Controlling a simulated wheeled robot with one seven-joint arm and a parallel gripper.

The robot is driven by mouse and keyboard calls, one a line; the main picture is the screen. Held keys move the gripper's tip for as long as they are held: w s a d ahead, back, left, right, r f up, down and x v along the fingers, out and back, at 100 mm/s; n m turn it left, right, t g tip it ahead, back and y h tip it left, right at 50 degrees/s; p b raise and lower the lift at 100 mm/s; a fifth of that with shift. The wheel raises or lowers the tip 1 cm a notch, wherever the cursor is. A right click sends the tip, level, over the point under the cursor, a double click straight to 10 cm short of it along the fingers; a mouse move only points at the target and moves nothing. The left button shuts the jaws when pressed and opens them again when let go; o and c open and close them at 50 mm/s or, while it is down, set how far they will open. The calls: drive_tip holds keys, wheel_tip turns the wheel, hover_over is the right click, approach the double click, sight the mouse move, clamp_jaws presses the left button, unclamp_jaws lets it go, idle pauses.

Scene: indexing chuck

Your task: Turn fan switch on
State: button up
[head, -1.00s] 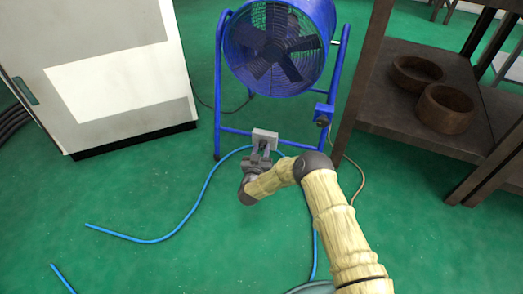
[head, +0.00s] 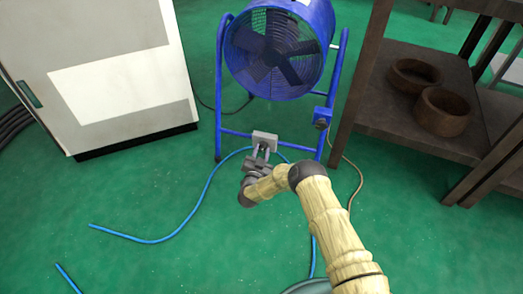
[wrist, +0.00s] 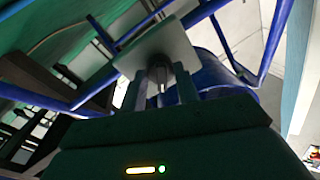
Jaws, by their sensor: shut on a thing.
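The blue fan (head: 276,52) stands on a blue tube frame. A light grey switch plate (head: 265,137) sits on the low crossbar of that frame. In the wrist view the plate (wrist: 153,47) is tilted and close, with a small grey rounded switch lever (wrist: 160,74) standing out from it. My gripper (head: 262,152) is at the front of the plate. In the wrist view its two fingers (wrist: 160,90) lie on either side of the lever and are shut on it. The lever's exact position is partly hidden by the fingers.
A white cabinet (head: 100,70) stands at the left. A dark shelf (head: 415,120) with two brown bowls (head: 440,110) stands at the right. A blue box with a dark knob (head: 322,116) is on the frame's right leg. A blue hose (head: 185,225) lies on the open green floor.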

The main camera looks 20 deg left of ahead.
drive_tip(key=m+p, duration=0.1)
drive_tip(key=m, duration=0.5)
drive_tip(key=shift+s+f+h, duration=0.1)
drive_tip(key=shift+f+h, duration=0.05)
drive_tip(key=shift+h, duration=0.15)
drive_tip(key=shift+m, duration=0.3)
drive_tip(key=o, duration=1)
